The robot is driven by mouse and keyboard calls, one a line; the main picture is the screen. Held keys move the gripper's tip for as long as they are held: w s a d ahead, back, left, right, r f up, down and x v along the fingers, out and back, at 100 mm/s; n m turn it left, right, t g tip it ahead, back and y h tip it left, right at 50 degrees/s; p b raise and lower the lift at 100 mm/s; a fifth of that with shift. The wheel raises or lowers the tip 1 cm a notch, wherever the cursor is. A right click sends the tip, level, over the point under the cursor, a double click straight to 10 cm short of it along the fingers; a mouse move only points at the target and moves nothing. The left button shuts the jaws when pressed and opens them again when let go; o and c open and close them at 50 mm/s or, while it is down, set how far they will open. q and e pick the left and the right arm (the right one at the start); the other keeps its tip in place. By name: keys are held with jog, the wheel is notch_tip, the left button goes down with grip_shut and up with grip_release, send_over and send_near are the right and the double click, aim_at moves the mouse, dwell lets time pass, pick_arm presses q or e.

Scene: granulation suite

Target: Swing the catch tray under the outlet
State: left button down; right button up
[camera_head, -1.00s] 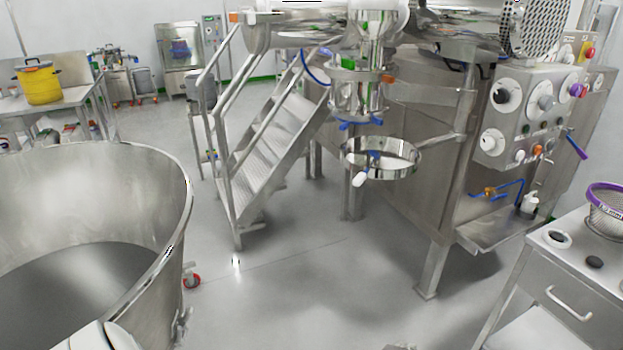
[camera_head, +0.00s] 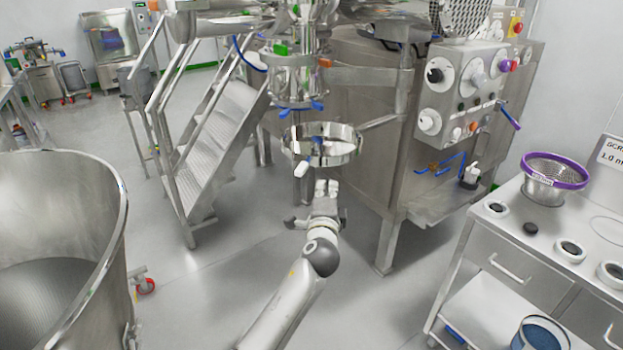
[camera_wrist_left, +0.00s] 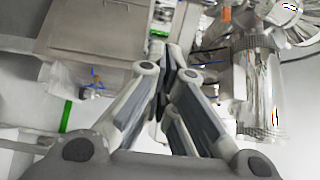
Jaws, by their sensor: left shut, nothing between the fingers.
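The catch tray (camera_head: 348,153) is a shallow round steel dish on a bracket arm (camera_head: 383,121) from the machine's right side. A white-tipped handle (camera_head: 301,169) sticks out at its front left. The outlet (camera_head: 297,88), a steel cylinder with blue levers, hangs above the tray and a little to its left in the picture. My left gripper (camera_head: 326,187) is just below and in front of the tray, right of the handle and apart from it in the picture. In the left wrist view its fingers (camera_wrist_left: 178,75) are closed together and empty. My right gripper is out of view.
Steel steps (camera_head: 212,145) stand left of the outlet. A large steel bowl (camera_head: 115,240) is at the lower left. The control panel (camera_head: 465,90) and a bench (camera_head: 485,235) with a purple-rimmed sieve (camera_head: 553,180) are on the right. The floor between is clear.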

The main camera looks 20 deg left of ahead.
pick_arm(q)
jog(key=w+a, duration=0.1)
jog(key=a, duration=0.1)
jog(key=w+a+p, duration=0.1)
jog(key=w+a, duration=0.1)
jog(key=shift+w+a, duration=0.3)
jog(key=shift+a, duration=0.05)
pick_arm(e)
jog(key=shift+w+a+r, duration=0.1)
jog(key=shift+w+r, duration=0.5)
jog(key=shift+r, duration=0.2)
pick_arm(q)
jog(key=shift+a, duration=0.1)
